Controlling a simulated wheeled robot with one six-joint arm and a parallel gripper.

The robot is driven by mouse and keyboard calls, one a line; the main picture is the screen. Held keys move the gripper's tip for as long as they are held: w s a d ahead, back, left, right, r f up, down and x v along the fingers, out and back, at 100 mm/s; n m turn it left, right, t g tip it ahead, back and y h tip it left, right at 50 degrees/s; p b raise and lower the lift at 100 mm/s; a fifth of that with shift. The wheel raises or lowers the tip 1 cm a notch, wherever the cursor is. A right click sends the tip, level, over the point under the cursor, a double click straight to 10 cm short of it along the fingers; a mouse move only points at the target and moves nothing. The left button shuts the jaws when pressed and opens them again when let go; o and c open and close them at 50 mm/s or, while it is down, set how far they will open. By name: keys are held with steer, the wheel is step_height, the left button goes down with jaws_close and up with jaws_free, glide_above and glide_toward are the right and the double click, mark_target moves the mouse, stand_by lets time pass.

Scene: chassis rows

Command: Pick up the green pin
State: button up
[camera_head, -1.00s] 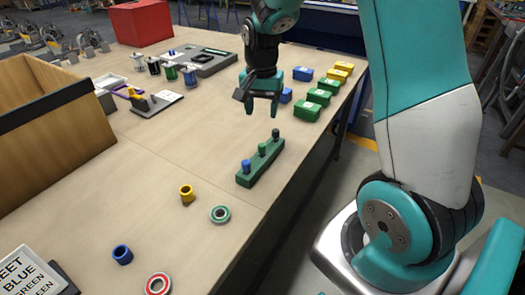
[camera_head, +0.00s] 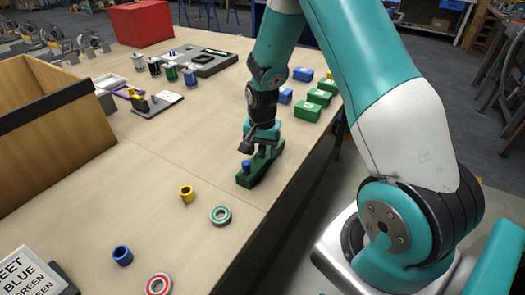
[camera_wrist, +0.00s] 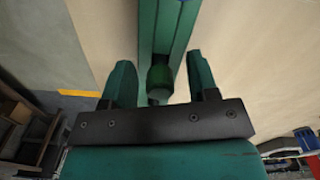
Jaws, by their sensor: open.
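The green pin holder (camera_head: 262,172) lies on the table near its right edge, with a blue pin (camera_head: 246,167) upright at its near end. My gripper (camera_head: 262,148) is low over the holder behind the blue pin and hides most of the other pins in the head view. In the wrist view, a dark green pin (camera_wrist: 160,79) stands between the two spread fingers of my gripper (camera_wrist: 159,64), with gaps on both sides. The holder (camera_wrist: 167,28) runs upward from it. How deep the fingertips reach beside the pin is hard to tell.
Green boxes (camera_head: 306,110) and blue boxes stand behind, near the right edge. A yellow ring (camera_head: 187,193), green bearing (camera_head: 221,215), blue ring (camera_head: 122,255) and red bearing (camera_head: 158,284) lie in front. A wooden bin (camera_head: 60,135) stands left. The table between is clear.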

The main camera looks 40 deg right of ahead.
jaws_close()
step_height(320, 180, up, 20)
steer(key=shift+p, duration=0.4)
stand_by(0.4)
stand_by(0.5)
